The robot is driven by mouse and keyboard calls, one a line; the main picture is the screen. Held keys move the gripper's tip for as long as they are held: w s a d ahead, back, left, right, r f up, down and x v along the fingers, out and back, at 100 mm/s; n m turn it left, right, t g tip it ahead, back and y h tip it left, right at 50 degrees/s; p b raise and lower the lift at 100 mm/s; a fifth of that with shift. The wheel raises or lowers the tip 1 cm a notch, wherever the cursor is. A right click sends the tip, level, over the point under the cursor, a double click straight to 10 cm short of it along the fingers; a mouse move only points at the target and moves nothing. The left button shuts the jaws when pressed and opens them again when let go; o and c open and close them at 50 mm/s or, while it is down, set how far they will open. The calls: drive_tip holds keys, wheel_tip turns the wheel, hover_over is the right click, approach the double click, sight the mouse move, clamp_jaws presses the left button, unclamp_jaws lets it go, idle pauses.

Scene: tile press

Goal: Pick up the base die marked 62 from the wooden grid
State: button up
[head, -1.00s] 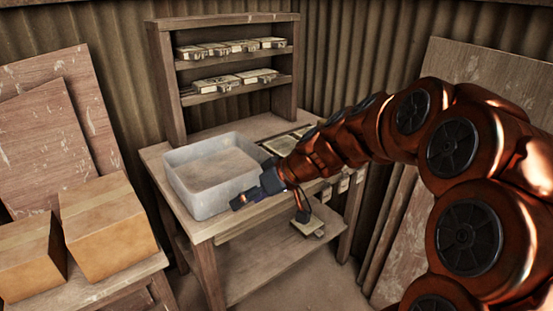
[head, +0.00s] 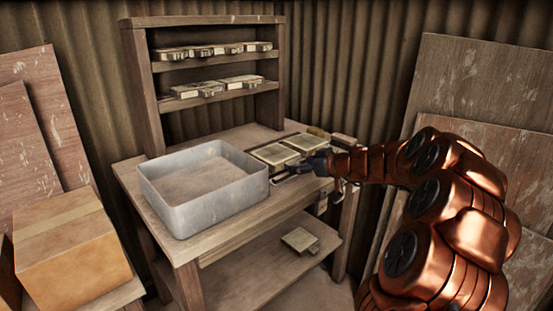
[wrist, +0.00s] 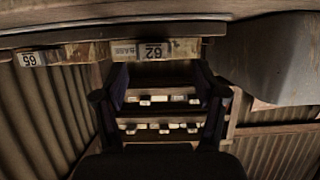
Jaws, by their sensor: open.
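The base die marked 62 (wrist: 152,51) shows its label upside down at the top of the wrist view, with the word BASE beside the number. Its front face lies just above the space between my fingers. My gripper (wrist: 158,98) is open and empty, with one dark finger on each side. In the head view my gripper (head: 287,175) is at the table's right part, in front of light framed panels (head: 273,153) that seem to lie in the wooden grid. The die's number cannot be read in the head view, and my gripper partly hides that area.
A grey tub (head: 204,190) stands left of my gripper and fills the right edge of the wrist view. Another label (wrist: 30,59) sits left of 62. A shelf rack (head: 140,85) holds several dies behind. One die (head: 300,240) lies on the lower shelf.

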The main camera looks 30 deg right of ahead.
sight(295, 164)
drive_tip(key=shift+d+x, duration=0.15)
drive_tip(key=shift+x, duration=1.05)
drive_tip(key=shift+d+x, duration=0.15)
drive_tip(key=shift+x, duration=1.1)
drive_tip(key=shift+w+r, duration=0.1)
clamp_jaws()
